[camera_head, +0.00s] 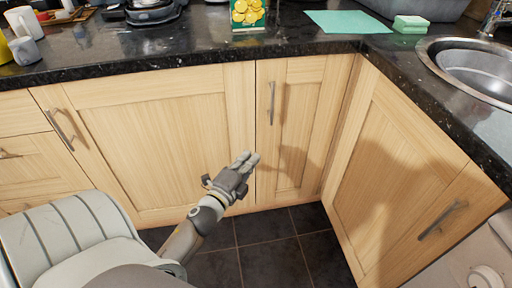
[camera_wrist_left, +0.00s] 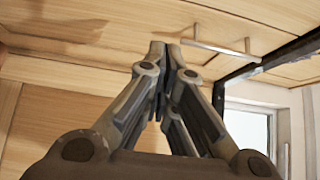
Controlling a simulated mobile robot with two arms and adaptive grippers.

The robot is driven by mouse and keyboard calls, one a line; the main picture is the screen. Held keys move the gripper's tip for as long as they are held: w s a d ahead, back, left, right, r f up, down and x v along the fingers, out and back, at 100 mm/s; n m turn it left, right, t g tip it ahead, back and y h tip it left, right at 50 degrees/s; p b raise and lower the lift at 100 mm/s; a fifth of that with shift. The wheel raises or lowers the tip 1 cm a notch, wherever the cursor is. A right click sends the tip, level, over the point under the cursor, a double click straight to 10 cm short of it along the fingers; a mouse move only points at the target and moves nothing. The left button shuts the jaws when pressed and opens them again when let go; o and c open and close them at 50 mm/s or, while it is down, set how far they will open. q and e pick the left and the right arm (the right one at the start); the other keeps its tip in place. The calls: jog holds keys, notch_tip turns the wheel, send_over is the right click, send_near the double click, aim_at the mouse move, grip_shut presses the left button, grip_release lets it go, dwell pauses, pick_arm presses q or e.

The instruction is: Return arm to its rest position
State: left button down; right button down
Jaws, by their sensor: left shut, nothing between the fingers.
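My left gripper (camera_head: 248,160) is in front of the light wood cabinet doors, below the worktop's front edge and above the dark floor tiles. Its arm comes in from the lower left. In the left wrist view the fingers of the left gripper (camera_wrist_left: 166,50) meet at their tips, with nothing between them. Wood cabinet fronts and a metal bar handle (camera_wrist_left: 215,48) show beyond the tips. My right gripper is not in either view.
The black granite worktop (camera_head: 180,55) turns a corner at the right, with a sink (camera_head: 470,68) there. A green mat (camera_head: 347,22), sponges (camera_head: 410,24) and a yellow-patterned box (camera_head: 248,14) lie along it. Cabinet handles (camera_head: 271,102) stick out. Tiled floor (camera_head: 275,262) is free below.

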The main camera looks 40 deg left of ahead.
pick_arm(q)
jog(key=shift+s, duration=0.5)
